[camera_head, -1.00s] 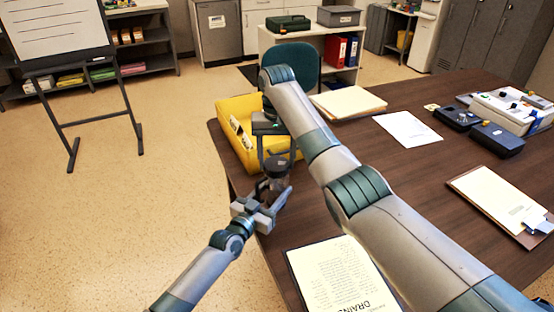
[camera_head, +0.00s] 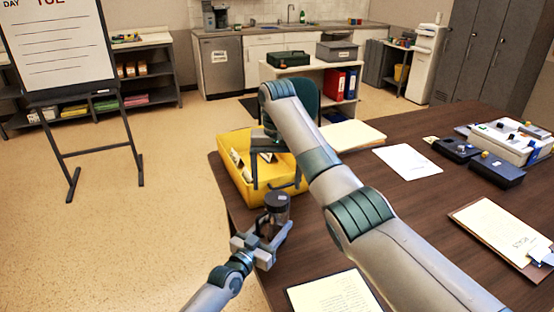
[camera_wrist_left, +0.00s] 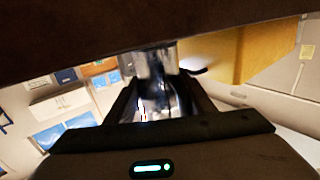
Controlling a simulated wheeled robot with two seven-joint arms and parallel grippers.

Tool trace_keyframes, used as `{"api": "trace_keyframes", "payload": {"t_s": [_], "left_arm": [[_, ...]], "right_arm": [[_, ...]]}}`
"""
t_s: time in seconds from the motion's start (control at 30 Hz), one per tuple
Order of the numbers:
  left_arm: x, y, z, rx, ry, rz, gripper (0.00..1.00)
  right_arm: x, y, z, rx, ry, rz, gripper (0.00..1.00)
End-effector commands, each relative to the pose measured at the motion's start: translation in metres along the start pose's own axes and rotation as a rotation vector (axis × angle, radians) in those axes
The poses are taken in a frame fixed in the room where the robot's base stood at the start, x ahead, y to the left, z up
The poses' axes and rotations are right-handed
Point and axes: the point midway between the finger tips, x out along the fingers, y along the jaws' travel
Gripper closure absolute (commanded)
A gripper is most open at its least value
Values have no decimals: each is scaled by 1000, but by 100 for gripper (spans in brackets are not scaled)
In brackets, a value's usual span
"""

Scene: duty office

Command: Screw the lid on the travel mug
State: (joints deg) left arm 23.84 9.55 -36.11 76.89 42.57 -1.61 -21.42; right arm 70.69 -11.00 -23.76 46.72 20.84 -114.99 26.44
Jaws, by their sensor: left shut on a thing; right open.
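The travel mug (camera_head: 278,212) is upright in my left gripper (camera_head: 268,232), by the table's left edge. Its top is dark and round, and I take this as the lid (camera_head: 276,199) sitting on the mug; how tightly it sits cannot be told. In the left wrist view, a shiny, blurred mug body (camera_wrist_left: 160,90) is between the left fingers. My right gripper (camera_head: 276,180) points down just above and beyond the mug, its fingers spread and empty, apart from the lid. The lower mug is partly hidden by the left gripper.
A yellow bin (camera_head: 232,178) with items in it stands at the table's left edge, behind the right gripper. A paper (camera_head: 335,294) lies near the front, and a clipboard (camera_head: 490,225) at right. Dark boxes (camera_head: 497,169) stand farther back. The middle of the brown table (camera_head: 415,215) is clear.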

Motion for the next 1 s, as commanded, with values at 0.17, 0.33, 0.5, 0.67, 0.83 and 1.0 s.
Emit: {"api": "trace_keyframes", "payload": {"t_s": [0.17, 0.33, 0.5, 0.67, 0.83, 1.0], "left_arm": [[0, 0, 1, -1, -2, 1, 100], [0, 0, 1, -1, -2, 0, 100], [0, 0, 1, -1, -2, 0, 100], [0, 0, 1, -1, -2, 0, 100], [0, 0, 1, -1, -2, 0, 100], [0, 0, 1, -1, -1, 0, 40]], "right_arm": [[-17, 2, -1, 2, 3, 4, 21], [-42, 2, -1, 1, 4, 5, 21], [-60, 2, -1, 2, 1, 4, 21], [-67, 1, 0, 2, 0, 3, 21], [-68, 1, 0, 2, -1, 2, 21], [-68, 1, 0, 2, -1, 2, 21]]}}
